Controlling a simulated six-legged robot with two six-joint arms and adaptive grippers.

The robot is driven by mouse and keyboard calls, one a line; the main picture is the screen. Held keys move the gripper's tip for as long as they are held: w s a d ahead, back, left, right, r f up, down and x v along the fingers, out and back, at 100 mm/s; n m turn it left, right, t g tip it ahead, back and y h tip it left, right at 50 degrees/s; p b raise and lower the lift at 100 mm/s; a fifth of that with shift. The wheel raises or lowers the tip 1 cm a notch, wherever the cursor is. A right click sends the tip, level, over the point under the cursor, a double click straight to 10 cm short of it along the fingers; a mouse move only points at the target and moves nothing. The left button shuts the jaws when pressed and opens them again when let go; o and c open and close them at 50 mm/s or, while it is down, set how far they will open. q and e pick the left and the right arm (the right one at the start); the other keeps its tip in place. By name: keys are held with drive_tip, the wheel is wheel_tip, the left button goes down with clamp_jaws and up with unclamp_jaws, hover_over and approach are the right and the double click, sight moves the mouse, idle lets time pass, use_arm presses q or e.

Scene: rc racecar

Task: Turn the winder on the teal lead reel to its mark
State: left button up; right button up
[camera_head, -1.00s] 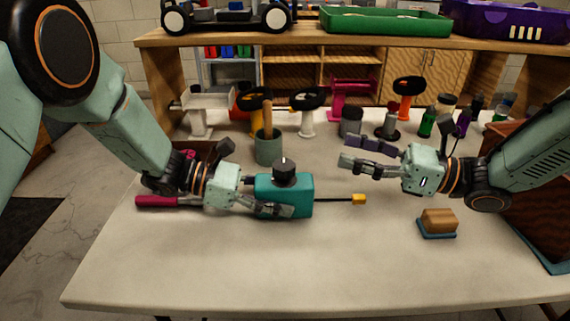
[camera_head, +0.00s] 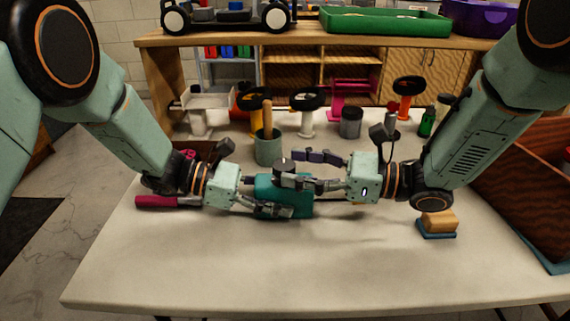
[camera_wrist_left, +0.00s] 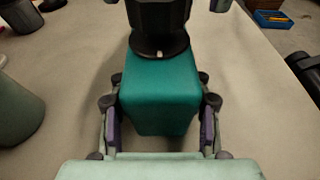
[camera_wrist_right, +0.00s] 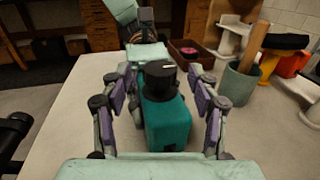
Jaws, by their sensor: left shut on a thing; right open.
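The teal lead reel (camera_head: 265,188) stands on the table, a teal box with a black winder knob (camera_head: 284,166) on top. In the right wrist view the knob (camera_wrist_right: 160,80) carries a white line on its top. My left gripper (camera_head: 277,208) is shut on the reel's body, a finger on each side in the left wrist view (camera_wrist_left: 160,118). My right gripper (camera_head: 306,170) is open, with its fingers on either side of the knob and apart from it in the right wrist view (camera_wrist_right: 160,105). The mark is not clearly visible.
A red-handled tool (camera_head: 157,201) lies left of the reel. A green cup (camera_head: 268,150) with a wooden handle stands behind it. A wooden block on a blue base (camera_head: 437,224) sits at right. The front of the table is clear.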

sight(293, 169)
drive_tip(key=shift+x, duration=1.5)
drive_tip(key=shift+c, duration=0.4)
drive_tip(key=c, duration=1.1)
drive_tip(key=shift+t, duration=0.3)
drive_tip(key=shift+s+a+m+t+h, duration=0.1)
drive_tip(key=shift+m+t+h, duration=0.7)
drive_tip(key=shift+m+t, duration=0.75)
drive_tip(key=shift+m+t+h, duration=0.6)
drive_tip(key=shift+m+t, duration=0.05)
drive_tip(key=shift+t, duration=0.6)
